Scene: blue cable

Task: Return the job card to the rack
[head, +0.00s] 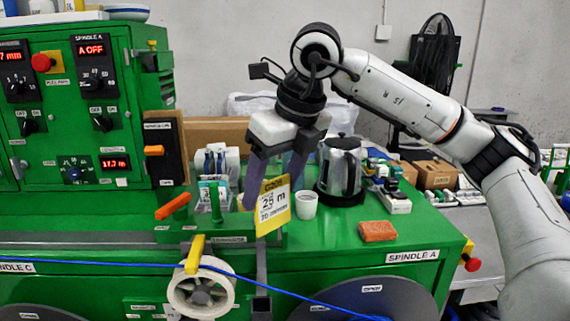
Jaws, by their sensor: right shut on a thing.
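The job card (272,206) is yellow with a white printed panel reading 25 m. It hangs nearly upright, slightly tilted, above the front part of the green bench (340,262). My right gripper (275,182) comes down from above and is shut on the card's upper part. I cannot tell for certain which thing is the rack; a black labelled panel (165,150) stands on the left beside the control cabinet, and a green frame (556,165) shows at the right edge. My left gripper is not in view.
A white cup (306,205) and a steel kettle (340,165) stand just right of the card. An orange sponge (377,231) lies near the front right. A blue cable (110,264) crosses the front, by a white spool (201,289). The control cabinet (75,110) fills the left.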

